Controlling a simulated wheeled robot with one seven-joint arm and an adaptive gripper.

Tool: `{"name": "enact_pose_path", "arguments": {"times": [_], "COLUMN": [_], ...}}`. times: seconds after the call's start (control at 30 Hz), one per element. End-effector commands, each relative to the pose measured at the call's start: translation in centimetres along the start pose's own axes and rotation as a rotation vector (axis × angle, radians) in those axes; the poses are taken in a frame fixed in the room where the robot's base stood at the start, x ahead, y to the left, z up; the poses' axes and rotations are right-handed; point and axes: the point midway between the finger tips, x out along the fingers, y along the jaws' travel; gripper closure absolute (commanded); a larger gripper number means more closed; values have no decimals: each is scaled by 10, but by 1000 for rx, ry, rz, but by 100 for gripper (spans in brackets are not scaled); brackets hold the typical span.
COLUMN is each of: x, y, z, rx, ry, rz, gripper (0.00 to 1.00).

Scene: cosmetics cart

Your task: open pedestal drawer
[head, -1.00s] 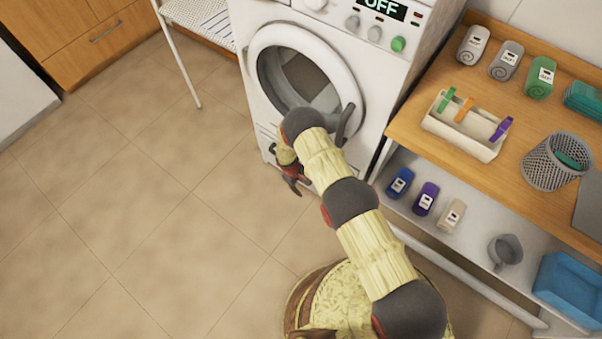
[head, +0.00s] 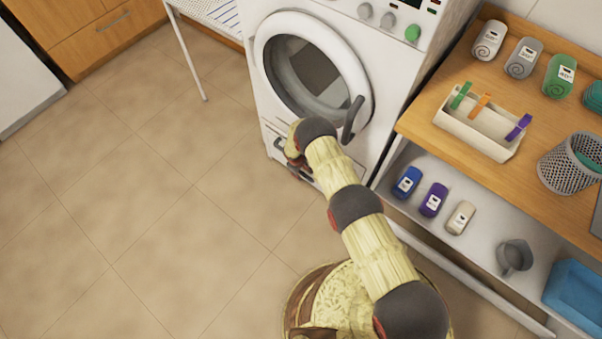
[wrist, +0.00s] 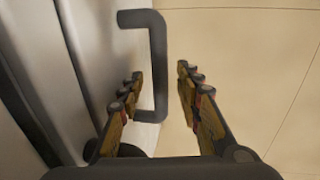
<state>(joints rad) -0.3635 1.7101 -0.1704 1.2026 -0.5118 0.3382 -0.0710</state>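The white washing machine (head: 395,65) has a low pedestal drawer front (head: 353,172) under its round door, partly hidden behind my arm. In the wrist view a dark grey bar handle (wrist: 158,45) stands out from the pale front (wrist: 97,50) on the left. My gripper (head: 296,168) is low in front of the machine. In the wrist view my gripper (wrist: 159,76) is open, with its fingers on either side of the handle's long bar. The fingers do not look closed on it; contact cannot be told.
The round door (head: 312,68) is shut, with a dark handle (head: 352,118) above my arm. A wooden-topped shelf unit (head: 425,123) with bottles, a peg box (head: 480,125) and a mesh basket (head: 568,165) stands close on the right. The tiled floor (head: 150,220) at left is clear.

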Motion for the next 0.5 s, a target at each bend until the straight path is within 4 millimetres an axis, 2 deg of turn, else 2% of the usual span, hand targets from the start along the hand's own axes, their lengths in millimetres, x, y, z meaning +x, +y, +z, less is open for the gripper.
{"name": "enact_pose_path", "arguments": {"times": [0.23, 0.5], "x": [0, 0], "y": [0, 0], "z": [0, 0], "rx": [0, 1], "ry": [0, 0], "rz": [0, 0], "gripper": [65, 81]}}
